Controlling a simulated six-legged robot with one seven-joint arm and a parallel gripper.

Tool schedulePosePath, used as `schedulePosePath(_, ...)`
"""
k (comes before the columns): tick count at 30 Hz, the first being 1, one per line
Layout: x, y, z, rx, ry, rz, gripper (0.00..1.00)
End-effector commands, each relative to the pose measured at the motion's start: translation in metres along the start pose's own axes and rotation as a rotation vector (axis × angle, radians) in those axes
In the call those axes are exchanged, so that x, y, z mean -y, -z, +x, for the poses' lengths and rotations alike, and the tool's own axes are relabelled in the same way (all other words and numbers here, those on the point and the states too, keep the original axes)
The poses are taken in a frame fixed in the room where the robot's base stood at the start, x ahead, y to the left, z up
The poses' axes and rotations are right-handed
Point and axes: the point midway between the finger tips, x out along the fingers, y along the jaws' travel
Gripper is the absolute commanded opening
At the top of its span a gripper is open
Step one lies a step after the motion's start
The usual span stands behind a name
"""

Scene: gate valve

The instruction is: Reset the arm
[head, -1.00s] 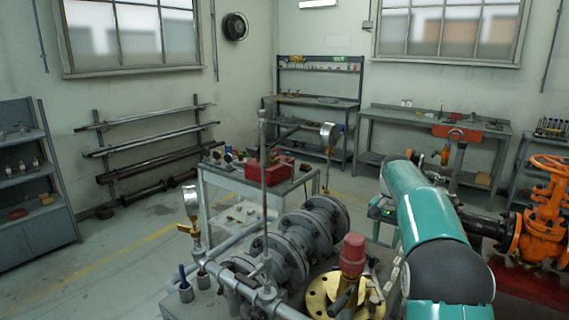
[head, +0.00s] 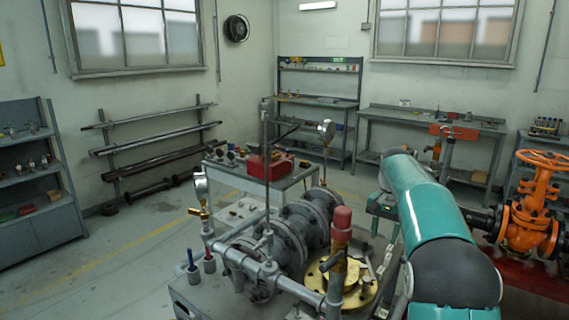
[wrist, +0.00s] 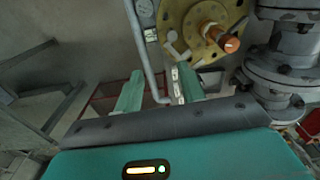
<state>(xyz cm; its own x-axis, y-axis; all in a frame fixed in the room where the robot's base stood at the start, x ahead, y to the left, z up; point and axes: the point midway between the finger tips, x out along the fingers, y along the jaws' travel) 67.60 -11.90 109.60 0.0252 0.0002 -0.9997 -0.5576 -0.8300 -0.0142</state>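My teal arm fills the right of the head view, and its gripper end is hidden there. In the wrist view my gripper (wrist: 158,85) shows two green fingers spread apart, with nothing between them. The orange gate valve (head: 532,215) with its round handwheel stands to the right of my arm in the head view. A brass flange (wrist: 200,32) with an orange-tipped stem lies beyond the fingers in the wrist view. Grey flanged pipework (wrist: 293,62) is to its right, apart from the fingers.
A bench with grey pipework (head: 285,245), upright gauges and a red-capped fitting (head: 342,218) stands close in front, left of my arm. A cart with a red toolbox (head: 269,166) is behind it. Open floor (head: 120,262) lies to the left.

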Motion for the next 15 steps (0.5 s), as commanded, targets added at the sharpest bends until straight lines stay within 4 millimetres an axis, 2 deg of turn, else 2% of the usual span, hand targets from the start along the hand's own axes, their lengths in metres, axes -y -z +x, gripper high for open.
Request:
schedulePosePath(1, -0.001, -0.005, -0.01, -0.012, 0.007, -0.008, 0.4)
schedulePosePath(8, -0.005, -0.038, -0.038, -0.05, 0.03, -0.061, 0.4)
schedulePosePath(11, -0.009, -0.061, -0.053, -0.075, 0.044, -0.094, 0.4)
schedulePosePath(15, -0.019, -0.105, -0.075, -0.122, 0.067, -0.156, 0.4)
